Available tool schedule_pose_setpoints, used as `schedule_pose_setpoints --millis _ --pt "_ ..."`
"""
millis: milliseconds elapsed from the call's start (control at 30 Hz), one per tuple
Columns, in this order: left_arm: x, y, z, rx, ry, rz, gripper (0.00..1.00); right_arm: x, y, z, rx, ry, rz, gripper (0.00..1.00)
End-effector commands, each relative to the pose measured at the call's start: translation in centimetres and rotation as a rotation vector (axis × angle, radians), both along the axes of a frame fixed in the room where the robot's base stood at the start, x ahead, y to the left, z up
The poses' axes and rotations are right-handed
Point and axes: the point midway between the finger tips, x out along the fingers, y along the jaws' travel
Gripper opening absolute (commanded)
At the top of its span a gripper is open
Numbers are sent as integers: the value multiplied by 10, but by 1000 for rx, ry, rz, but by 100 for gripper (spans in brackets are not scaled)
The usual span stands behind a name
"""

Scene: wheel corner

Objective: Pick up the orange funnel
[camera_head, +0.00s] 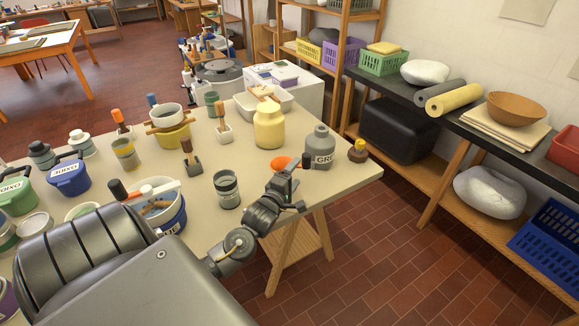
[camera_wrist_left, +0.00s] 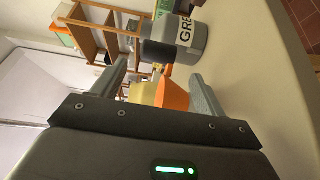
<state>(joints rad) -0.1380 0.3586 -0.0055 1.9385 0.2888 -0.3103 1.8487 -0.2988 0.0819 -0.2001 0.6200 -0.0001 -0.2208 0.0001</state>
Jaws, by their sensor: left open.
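The orange funnel (camera_head: 279,163) lies at the front right part of the worktable, just left of a grey bottle (camera_head: 319,150) and partly hidden by my gripper. My left gripper (camera_head: 297,166) is at the funnel, with its fingers open. In the left wrist view the funnel (camera_wrist_left: 173,96) shows between the two spread fingers of the gripper (camera_wrist_left: 160,72), nearer the right finger. I see no clear contact between fingers and funnel. My right gripper is not in view.
The grey bottle stands close to my gripper; it also shows in the wrist view (camera_wrist_left: 188,38). A yellow jar (camera_head: 269,127) stands behind the funnel, and a grey tin (camera_head: 227,190) to its left. A small brown bottle (camera_head: 358,151) is near the worktable's (camera_head: 345,180) right edge.

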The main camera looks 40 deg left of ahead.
Motion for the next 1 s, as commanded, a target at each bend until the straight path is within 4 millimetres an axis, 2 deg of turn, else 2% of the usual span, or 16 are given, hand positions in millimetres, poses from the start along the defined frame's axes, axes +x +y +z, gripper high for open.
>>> schedule_pose_setpoints --millis 133,400,700,1000 --pt "9 2 3 1 -1 0 73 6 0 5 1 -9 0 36" --pt "45 11 5 0 -1 0 73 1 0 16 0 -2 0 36" --pt "50 12 3 0 0 -1 73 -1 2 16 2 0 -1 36" --pt "50 12 3 0 1 0 35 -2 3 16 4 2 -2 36"
